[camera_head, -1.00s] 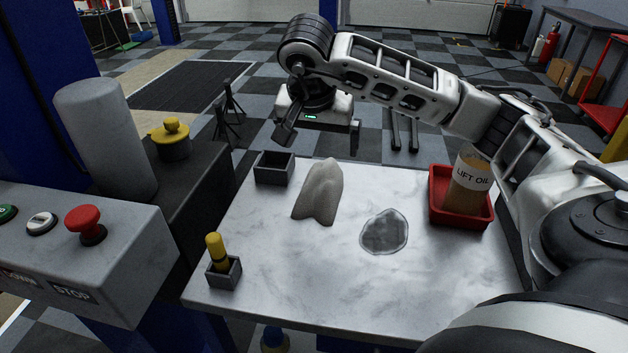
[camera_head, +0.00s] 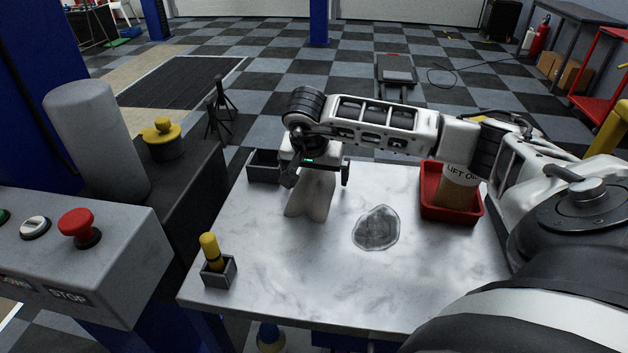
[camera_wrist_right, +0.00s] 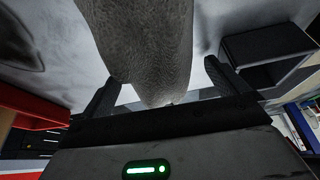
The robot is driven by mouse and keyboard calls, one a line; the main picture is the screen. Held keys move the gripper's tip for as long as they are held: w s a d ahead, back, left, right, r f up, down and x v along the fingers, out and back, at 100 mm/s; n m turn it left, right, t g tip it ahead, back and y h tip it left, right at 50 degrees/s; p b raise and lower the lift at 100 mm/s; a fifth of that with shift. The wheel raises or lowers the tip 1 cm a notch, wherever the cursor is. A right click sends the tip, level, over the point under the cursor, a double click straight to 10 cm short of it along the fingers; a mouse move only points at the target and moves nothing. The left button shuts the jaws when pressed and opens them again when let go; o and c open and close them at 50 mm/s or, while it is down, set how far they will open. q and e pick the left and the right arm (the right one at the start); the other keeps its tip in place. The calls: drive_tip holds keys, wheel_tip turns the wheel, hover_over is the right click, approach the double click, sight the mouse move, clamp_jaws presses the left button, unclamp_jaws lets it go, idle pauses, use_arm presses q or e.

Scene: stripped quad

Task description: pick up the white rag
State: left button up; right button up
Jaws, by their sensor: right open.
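The white rag (camera_head: 312,203), greyish white and draped in a raised fold, stands on the marbled worktop (camera_head: 300,270), left of its middle. My right gripper (camera_head: 317,180) is open over the rag's far upper part and hides some of it. In the right wrist view the rag (camera_wrist_right: 143,45) fills the upper middle, between the two spread fingers of my right gripper (camera_wrist_right: 162,82). The fingers do not look closed on it. My left gripper is not in view.
A grey puddle-like patch (camera_head: 376,228) lies right of the rag. A red tray (camera_head: 452,213) holds a lift oil container (camera_head: 457,186). A dark open box (camera_head: 264,167) stands near the rag; a small holder (camera_head: 219,272) carries a yellow-handled item. The front worktop is clear.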

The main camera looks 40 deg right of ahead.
drive_tip(key=c, duration=1.1)
drive_tip(key=shift+o, duration=0.2)
drive_tip(key=shift+r, duration=0.2)
